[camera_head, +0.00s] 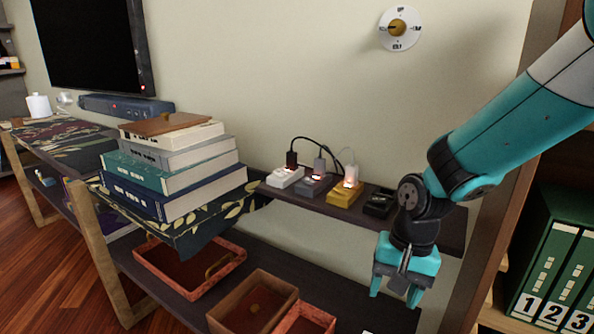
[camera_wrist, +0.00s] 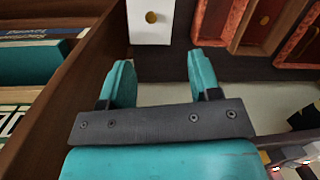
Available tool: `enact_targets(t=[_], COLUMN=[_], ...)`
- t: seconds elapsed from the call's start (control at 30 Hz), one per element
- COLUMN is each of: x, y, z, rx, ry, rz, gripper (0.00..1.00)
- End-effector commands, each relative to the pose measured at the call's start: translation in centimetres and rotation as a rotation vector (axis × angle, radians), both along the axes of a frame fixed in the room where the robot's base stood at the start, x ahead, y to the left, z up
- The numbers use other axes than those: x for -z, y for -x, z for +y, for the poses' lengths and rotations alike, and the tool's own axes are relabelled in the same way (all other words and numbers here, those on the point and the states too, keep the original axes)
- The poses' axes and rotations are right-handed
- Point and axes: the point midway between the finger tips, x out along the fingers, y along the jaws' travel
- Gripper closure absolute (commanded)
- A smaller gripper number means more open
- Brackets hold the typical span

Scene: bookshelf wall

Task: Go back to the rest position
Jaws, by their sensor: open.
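My gripper (camera_head: 395,296) hangs at the end of my teal arm at the right of the head view, its fingers pointing down. It is in front of the right part of the dark wall shelf and above the right end of the lower shelf board. In the wrist view my gripper (camera_wrist: 160,62) shows two teal fingers spread apart with nothing between them. A white piece with a yellow round spot (camera_wrist: 149,22) lies beyond the fingertips in the wrist view.
White (camera_head: 285,177), grey (camera_head: 314,184), yellow (camera_head: 344,194) and black (camera_head: 379,204) devices stand on the wall shelf (camera_head: 448,222). Books (camera_head: 180,182) are stacked left. Open boxes (camera_head: 222,308) stand below. Green binders (camera_head: 545,262) and an upright panel (camera_head: 508,185) are close right.

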Motion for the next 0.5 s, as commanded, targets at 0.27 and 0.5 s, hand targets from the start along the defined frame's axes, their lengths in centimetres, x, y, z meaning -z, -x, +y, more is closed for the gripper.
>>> enact_targets(t=[0.27,0.5], x=[-9.3,-12.3], y=[9.4,15.9], z=[2.9,3.7], rx=[-0.544,-0.873], ry=[-0.155,-0.22], rz=[-0.177,-0.296], gripper=[0.43,0.43])
